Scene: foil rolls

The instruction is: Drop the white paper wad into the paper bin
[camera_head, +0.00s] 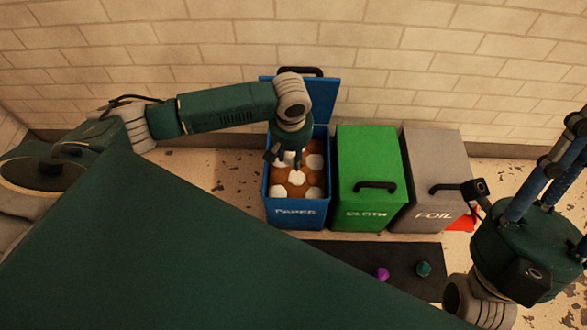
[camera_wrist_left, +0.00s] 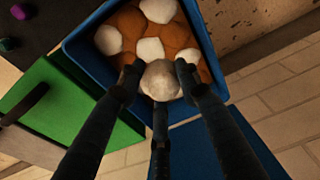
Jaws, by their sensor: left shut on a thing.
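The blue paper bin (camera_head: 296,220) stands by the wall with its lid up. Several white and brown wads lie inside it. My left gripper (camera_head: 287,163) points down over the bin's opening. In the left wrist view its fingers (camera_wrist_left: 160,82) are closed around a white paper wad (camera_wrist_left: 161,78). That wad is above or among the bin's contents; its exact height is hard to tell. The bin's rim shows in the left wrist view (camera_wrist_left: 73,60). My right gripper (camera_head: 556,165) is at the right edge with its fingers upward, partly cut off.
A green cloth bin (camera_head: 368,160) and a grey foil bin (camera_head: 428,160), both with closed lids, stand to the right of the paper bin. A dark mat (camera_head: 345,262) in front holds a purple piece (camera_head: 382,274) and a teal piece (camera_head: 423,269). A red thing (camera_head: 461,222) lies beside the foil bin.

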